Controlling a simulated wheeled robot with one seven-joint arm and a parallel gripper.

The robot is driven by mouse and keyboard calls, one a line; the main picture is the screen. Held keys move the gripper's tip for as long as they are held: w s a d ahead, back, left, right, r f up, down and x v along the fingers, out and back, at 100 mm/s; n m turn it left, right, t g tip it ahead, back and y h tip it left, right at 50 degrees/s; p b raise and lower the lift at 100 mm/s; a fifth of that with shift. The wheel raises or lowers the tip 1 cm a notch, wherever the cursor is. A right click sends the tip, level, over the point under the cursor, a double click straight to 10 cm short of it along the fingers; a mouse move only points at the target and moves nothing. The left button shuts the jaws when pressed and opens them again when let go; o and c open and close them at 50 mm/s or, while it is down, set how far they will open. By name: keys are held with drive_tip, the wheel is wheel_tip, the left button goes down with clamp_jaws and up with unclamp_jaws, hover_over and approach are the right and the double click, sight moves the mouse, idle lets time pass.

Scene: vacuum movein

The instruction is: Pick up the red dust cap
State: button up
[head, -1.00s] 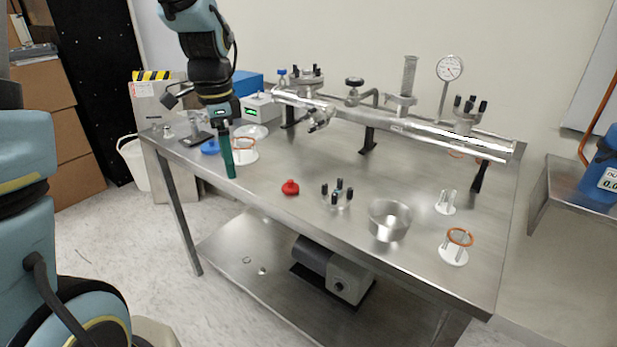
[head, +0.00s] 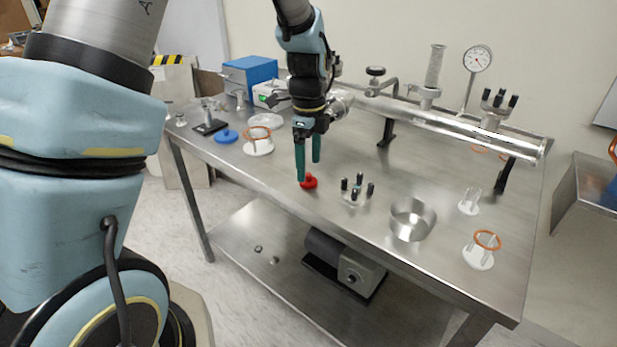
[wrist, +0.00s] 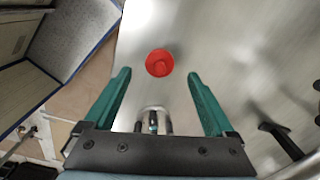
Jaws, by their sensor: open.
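The red dust cap (head: 309,181) sits on the steel table near its front edge, its knob facing up. In the wrist view the red dust cap (wrist: 159,62) lies just beyond the fingertips, roughly midway between them. My gripper (head: 308,172) points down with its green fingers at the cap, partly covering it in the head view. The wrist view shows my gripper (wrist: 159,74) open, with nothing between the fingers. I cannot tell the exact height of the fingertips above the table.
A flange with black-tipped studs (head: 357,189) stands just right of the cap. A steel bowl (head: 412,219) is farther right. A blue cap (head: 226,136) and a white stand with an orange ring (head: 258,141) are to the left. A long steel tube (head: 440,124) runs behind.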

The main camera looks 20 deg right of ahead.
sight(308, 174)
wheel_tip(308, 174, down, 3)
drive_tip(key=shift+f, duration=0.15)
drive_tip(key=shift+c, duration=0.2)
clamp_jaws()
idle(0.5)
